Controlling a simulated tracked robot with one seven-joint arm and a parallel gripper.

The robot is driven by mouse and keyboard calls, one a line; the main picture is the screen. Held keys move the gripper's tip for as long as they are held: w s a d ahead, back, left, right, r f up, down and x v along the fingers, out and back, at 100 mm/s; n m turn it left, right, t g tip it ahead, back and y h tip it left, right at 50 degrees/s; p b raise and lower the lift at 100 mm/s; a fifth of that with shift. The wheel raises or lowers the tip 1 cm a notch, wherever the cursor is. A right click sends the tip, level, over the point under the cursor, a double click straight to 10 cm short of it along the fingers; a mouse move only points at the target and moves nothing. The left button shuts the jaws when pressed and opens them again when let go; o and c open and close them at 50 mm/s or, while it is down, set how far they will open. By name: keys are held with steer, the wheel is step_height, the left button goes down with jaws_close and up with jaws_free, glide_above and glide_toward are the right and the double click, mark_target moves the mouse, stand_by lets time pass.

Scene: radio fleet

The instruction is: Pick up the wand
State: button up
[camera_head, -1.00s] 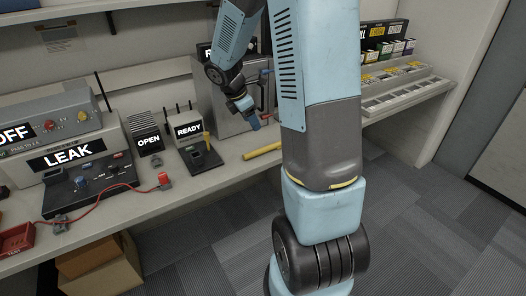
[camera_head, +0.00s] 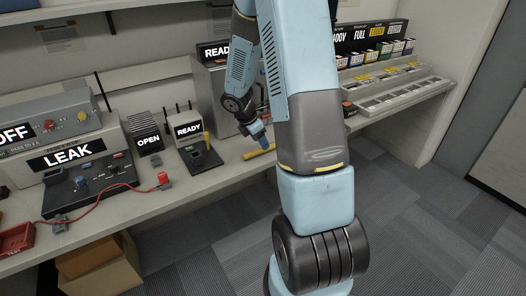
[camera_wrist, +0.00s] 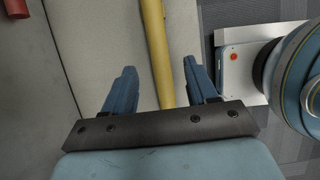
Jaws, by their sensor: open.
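The wand, a yellow rod (camera_head: 256,153), lies on the front part of the pale bench, partly hidden behind my arm. In the wrist view the wand (camera_wrist: 157,45) runs from the top edge down between my blue fingers, and its lower end is hidden behind the gripper's dark bar. My gripper (camera_wrist: 162,66) is open and empty, with one finger on each side of the wand and clear space to both. In the head view my gripper (camera_head: 265,143) is just above the wand; its height over the bench is hard to tell.
The bench (camera_head: 180,192) holds a LEAK panel (camera_head: 75,153) with a red cable, an OPEN box (camera_head: 149,143) and a READY dock (camera_head: 197,157) left of the wand. A grey case (camera_head: 215,95) stands behind. A labelled rack (camera_head: 385,90) is at right. Carpet floor lies in front.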

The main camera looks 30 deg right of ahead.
steer(key=x, duration=0.4)
steer(key=shift+a, duration=0.15)
jaws_close()
stand_by(0.4)
